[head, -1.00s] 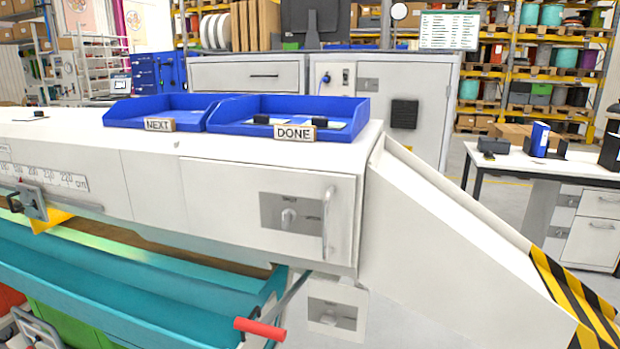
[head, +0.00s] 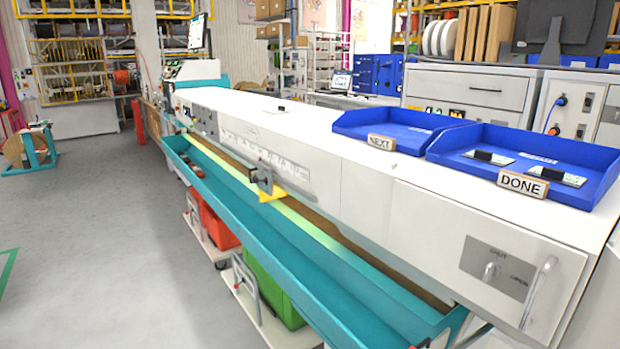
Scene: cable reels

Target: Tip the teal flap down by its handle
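The long teal flap (head: 290,255) runs along the front of the white machine, from the far left down to the lower right. It forms a trough with the teal wall behind it. Neither of my grippers is in view.
The white machine (head: 375,205) carries blue trays marked NEXT (head: 365,128) and DONE (head: 592,195). A grey vertical grip (head: 538,290) is on its near panel. Red (head: 218,228) and green (head: 270,285) bins stand under the flap. Grey floor (head: 130,255) is clear at left.

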